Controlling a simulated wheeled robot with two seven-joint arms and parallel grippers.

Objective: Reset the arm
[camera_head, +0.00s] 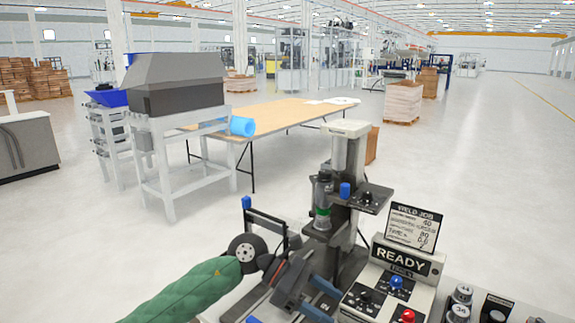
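A green quilted sleeve (190,292) comes in from the lower left, where my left arm enters. It ends at a black round part (248,253) with a pale hub. Dark angled parts (291,281) lie just right of it, against the fixture. I cannot tell which of them are my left gripper's fingers, or whether they are open. The fixture has a grey upright column (347,155) and a dark cylinder with a green band (323,203). My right gripper is not in view.
A READY panel (402,261) with blue and red knobs stands right of the fixture, under a job sign (413,226). Jars (461,298) stand at the lower right. A wooden-topped table (285,113) and grey machine (178,85) stand behind.

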